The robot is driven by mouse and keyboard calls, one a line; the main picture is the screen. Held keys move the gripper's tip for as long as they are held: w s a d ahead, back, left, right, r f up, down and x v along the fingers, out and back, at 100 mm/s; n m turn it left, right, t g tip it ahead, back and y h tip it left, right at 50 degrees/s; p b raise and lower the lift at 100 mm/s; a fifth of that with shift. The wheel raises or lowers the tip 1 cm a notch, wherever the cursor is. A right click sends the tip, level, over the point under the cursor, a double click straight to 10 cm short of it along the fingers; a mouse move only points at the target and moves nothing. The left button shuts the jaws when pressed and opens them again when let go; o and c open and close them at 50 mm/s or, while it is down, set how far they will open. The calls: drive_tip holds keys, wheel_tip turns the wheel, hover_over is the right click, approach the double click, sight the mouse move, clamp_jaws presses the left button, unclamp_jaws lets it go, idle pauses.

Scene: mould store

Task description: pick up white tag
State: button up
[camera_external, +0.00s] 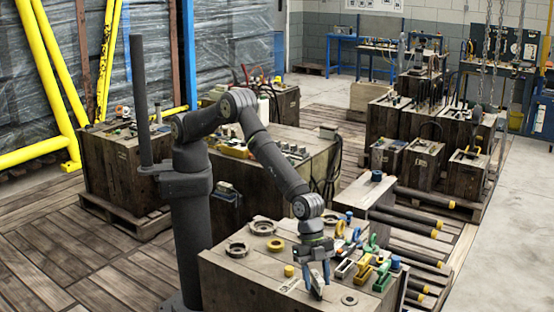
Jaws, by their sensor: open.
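My gripper (317,284) points down over the top of the wooden block (235,275) in front, its two fingers apart. A small pale flat piece (289,284), perhaps the white tag, lies on the block just left of my gripper. It is too small to make out for certain. A greyish shape shows between and below the fingers; I cannot tell whether it is a separate thing or whether the fingers touch it.
A yellow cylinder (289,271) and a yellow ring (276,245) stand left of my gripper. Metal rings (263,227) lie farther back. Yellow, green and blue clamps (365,272) crowd the right side. Dark bars (415,225) jut out at the right. The block's front left top is bare.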

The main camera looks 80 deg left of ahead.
drive_tip(key=shift+c, duration=0.2)
clamp_jaws()
drive_tip(key=shift+r, duration=0.15)
